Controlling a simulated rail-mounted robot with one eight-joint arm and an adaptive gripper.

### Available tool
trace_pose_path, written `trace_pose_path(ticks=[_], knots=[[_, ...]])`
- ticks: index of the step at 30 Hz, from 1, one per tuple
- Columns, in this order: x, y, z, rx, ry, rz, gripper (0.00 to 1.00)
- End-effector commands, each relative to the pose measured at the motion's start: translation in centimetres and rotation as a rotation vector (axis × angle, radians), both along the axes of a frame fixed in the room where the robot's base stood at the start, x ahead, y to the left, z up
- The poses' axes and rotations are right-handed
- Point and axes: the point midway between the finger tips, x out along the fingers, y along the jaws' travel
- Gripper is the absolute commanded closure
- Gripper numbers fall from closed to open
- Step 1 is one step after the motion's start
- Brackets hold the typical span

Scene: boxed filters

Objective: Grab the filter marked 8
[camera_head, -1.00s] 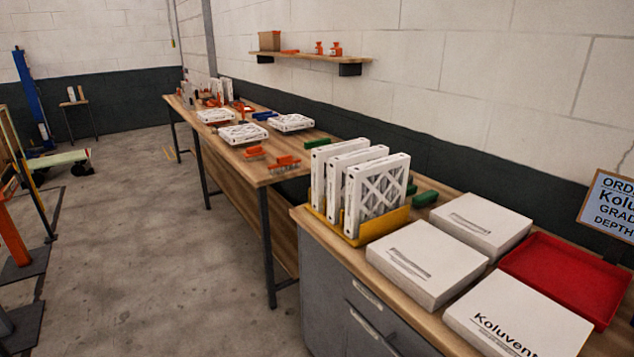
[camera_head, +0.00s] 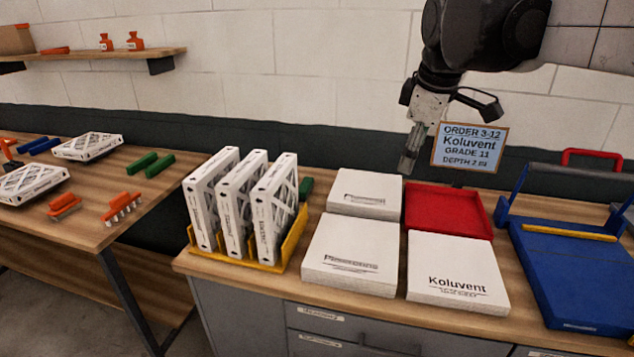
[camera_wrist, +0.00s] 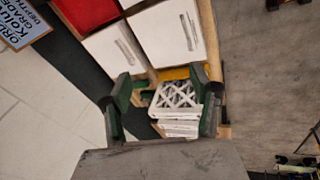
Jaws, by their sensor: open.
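Three white-framed filters stand upright side by side in a yellow rack (camera_head: 238,262): a left one (camera_head: 203,212), a middle one (camera_head: 235,212) and a right one (camera_head: 267,217). Their edge print is too small to read, so I cannot tell which is marked 8. My gripper (camera_head: 407,163) hangs pointing down above the back of the counter, right of the rack and near the sign. In the wrist view my gripper (camera_wrist: 168,84) is open and empty. The upright filters (camera_wrist: 176,97) appear between its fingers, some way beyond them.
White boxes lie flat on the counter: back left (camera_head: 365,190), front left (camera_head: 350,252) and one marked Koluvent (camera_head: 455,268). A red tray (camera_head: 447,210), order sign (camera_head: 468,147) and blue fixture (camera_head: 575,265) stand right. Other filters (camera_head: 88,146) lie on the left table.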

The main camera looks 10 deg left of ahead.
Motion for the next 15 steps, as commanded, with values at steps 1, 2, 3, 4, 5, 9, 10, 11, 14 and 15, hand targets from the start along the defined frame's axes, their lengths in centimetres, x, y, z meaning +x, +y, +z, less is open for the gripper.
trace_pose_path(ticks=[1, 2, 3, 4, 5, 9, 10, 11, 14, 15], knots=[[1.6, 1.4, 0.9, -0.022, 0.009, 0.068, 0.42], [2.4, 2.1, 1.2, -0.037, 0.014, 0.112, 0.42], [3.4, 3.2, 1.6, -0.056, 0.023, 0.171, 0.42], [4.2, 3.9, 1.9, -0.07, 0.028, 0.215, 0.42], [4.9, 4.7, 2.1, -0.083, 0.034, 0.259, 0.42], [8.1, 8.5, 2.9, -0.144, 0.06, 0.468, 0.42], [8.8, 9.4, 3.0, -0.157, 0.064, 0.512, 0.42], [9.4, 10.2, 3.1, -0.169, 0.07, 0.558, 0.42], [11.3, 13.2, 3.1, -0.207, 0.087, 0.708, 0.42], [12.0, 14.3, 3.0, -0.22, 0.095, 0.769, 0.42]])
